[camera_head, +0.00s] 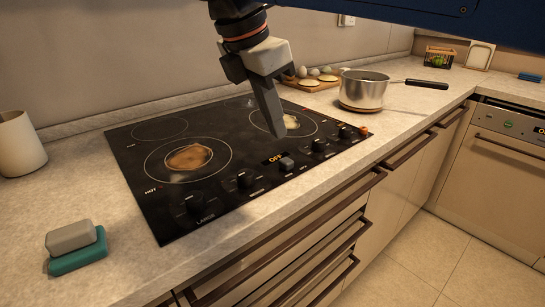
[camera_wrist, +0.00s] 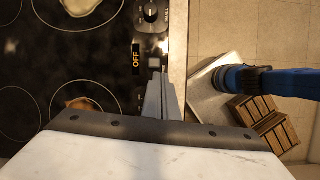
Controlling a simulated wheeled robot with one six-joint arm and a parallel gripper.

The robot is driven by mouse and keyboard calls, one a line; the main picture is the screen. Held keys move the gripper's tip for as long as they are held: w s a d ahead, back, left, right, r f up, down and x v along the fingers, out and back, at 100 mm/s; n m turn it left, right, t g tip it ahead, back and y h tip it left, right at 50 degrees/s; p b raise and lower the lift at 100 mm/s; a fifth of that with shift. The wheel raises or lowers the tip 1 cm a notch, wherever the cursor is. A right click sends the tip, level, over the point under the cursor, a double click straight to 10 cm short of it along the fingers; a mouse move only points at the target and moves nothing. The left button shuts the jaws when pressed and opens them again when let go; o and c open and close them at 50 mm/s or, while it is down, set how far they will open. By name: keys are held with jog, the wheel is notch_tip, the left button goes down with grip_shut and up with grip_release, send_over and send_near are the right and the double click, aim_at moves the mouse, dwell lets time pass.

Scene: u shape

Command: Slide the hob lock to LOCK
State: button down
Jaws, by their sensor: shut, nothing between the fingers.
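The black hob (camera_head: 150,190) is set in the counter, with a row of dark knobs along its front edge. Near the middle of that row a small display (camera_head: 273,158) reads OFF, and it also shows in the wrist view (camera_wrist: 136,58). A small grey-blue slider, apparently the hob lock (camera_head: 287,163), sits right beside the display; in the wrist view it looks like a pale square (camera_wrist: 154,62). My gripper (camera_head: 278,132) is shut and empty, pointing down above the hob behind the slider in the head view. In the wrist view its fingertips (camera_wrist: 162,76) appear just beside the slider; contact cannot be told.
Food patches lie on two burner rings, and a HOT label shows at the left. A steel pot (camera_head: 362,88) stands right of the hob, its handle pointing right. A board (camera_head: 310,82) with eggs is behind. A sponge stack (camera_head: 75,245) and a white cup (camera_head: 18,145) are left.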

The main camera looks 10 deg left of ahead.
aim_at(285, 160)
jog(key=shift+s+a+r+n, duration=0.25)
jog(key=shift+s+a+n, duration=0.15)
jog(key=shift+a, duration=0.35)
jog(key=shift+s+a+r+n, duration=0.25)
jog(key=shift+s+a, duration=0.2)
jog(key=shift+a, duration=0.3)
jog(key=shift+f, duration=0.1)
jog(key=x, duration=1)
jog(key=shift+w, duration=0.2)
jog(key=shift+d, duration=0.1)
jog(key=shift+w+d, duration=0.65)
jog(key=shift+w, duration=0.3)
